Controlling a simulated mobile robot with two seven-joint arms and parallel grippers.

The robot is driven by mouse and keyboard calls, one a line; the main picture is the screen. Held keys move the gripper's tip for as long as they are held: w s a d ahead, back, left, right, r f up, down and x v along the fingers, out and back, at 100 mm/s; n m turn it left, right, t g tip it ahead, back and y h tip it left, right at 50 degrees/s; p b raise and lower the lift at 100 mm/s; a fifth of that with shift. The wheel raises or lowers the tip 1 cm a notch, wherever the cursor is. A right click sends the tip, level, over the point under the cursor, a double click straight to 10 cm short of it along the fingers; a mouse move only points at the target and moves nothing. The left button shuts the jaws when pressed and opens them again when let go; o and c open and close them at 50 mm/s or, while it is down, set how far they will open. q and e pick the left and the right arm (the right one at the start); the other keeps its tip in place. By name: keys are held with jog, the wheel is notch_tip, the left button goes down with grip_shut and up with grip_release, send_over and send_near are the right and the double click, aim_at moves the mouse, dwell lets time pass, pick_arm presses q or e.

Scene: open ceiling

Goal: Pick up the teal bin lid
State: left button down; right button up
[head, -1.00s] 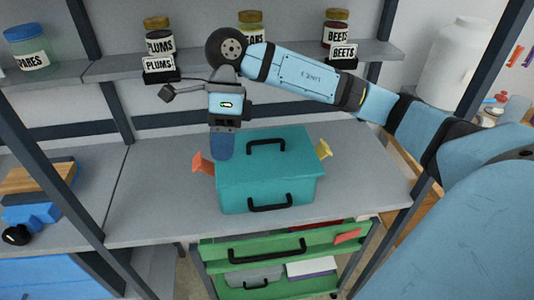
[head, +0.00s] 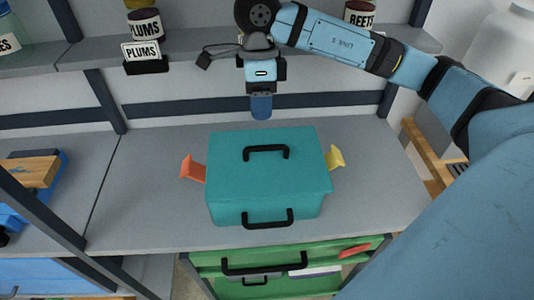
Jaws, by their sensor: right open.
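The teal bin lid (head: 225,160) sits on the teal bin (head: 234,211) on the grey shelf, with a black handle (head: 265,149) on its top. Another black handle is on the bin's front. An orange piece (head: 193,169) sticks out at the left side and a yellow piece (head: 335,158) at the right side. My right gripper (head: 261,108) is above and behind the lid in the picture, pointing down, apart from the handle. Its fingers are seen edge-on and it holds nothing visible. My left gripper is not in view.
Green drawers (head: 205,258) with a black handle stand below the shelf front. An upper shelf (head: 195,48) bears labelled jars, including plums (head: 145,24). A blue box with a wooden top (head: 30,172) is at the left. The grey surface (head: 150,215) around the bin is mostly clear.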

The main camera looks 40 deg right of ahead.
send_over(266, 155)
jog(key=f, duration=0.4)
jog(key=shift+w+a+f, duration=0.25)
jog(key=shift+w+f, duration=0.15)
jog(key=shift+s+a+f+p, duration=0.1)
jog(key=shift+s+f+p, duration=0.1)
jog(key=shift+f, duration=0.65)
jog(key=shift+s+a+f+p, duration=0.15)
jog(key=shift+f, duration=0.7)
jog(key=shift+s+a+f+p, duration=0.1)
jog(key=shift+s+f+p, duration=0.1)
jog(key=shift+f, duration=0.65)
grip_shut()
